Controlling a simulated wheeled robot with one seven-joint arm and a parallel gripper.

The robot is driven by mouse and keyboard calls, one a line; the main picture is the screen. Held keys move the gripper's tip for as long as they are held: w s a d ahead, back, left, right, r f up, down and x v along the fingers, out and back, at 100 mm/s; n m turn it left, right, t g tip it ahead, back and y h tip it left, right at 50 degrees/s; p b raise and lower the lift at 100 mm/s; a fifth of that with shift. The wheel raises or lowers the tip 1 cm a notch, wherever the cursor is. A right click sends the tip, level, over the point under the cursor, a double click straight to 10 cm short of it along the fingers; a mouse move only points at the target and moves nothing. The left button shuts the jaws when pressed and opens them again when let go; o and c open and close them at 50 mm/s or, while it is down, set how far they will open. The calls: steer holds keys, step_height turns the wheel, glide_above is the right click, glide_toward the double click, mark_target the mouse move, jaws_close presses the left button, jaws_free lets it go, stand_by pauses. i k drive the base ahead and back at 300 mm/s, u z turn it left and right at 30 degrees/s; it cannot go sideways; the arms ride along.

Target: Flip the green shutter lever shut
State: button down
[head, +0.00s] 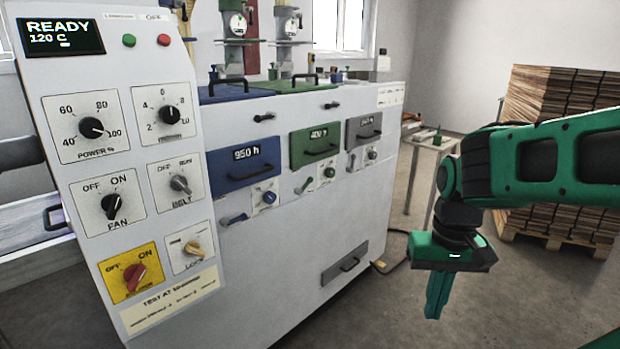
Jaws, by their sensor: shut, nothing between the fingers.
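The green shutter lever (305,185) is a small handle on the front of the white machine. It sits below and left of the green panel (313,145) marked with an hours figure, beside a small plate with a green knob (329,172). Whether the lever stands open or shut is too small to tell. My gripper (436,308) hangs at the right, fingers pointing down, shut and empty. In the picture it is right of and lower than the lever, well apart from it and touching nothing.
A similar blue lever (233,219) and grey lever (351,162) flank the green one. The control panel (130,200) stands in the left foreground. A small table (428,143) and pallet stack (560,100) stand behind my arm. The floor before the machine is clear.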

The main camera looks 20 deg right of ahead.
mark_target(297, 191)
steer(key=i, duration=1)
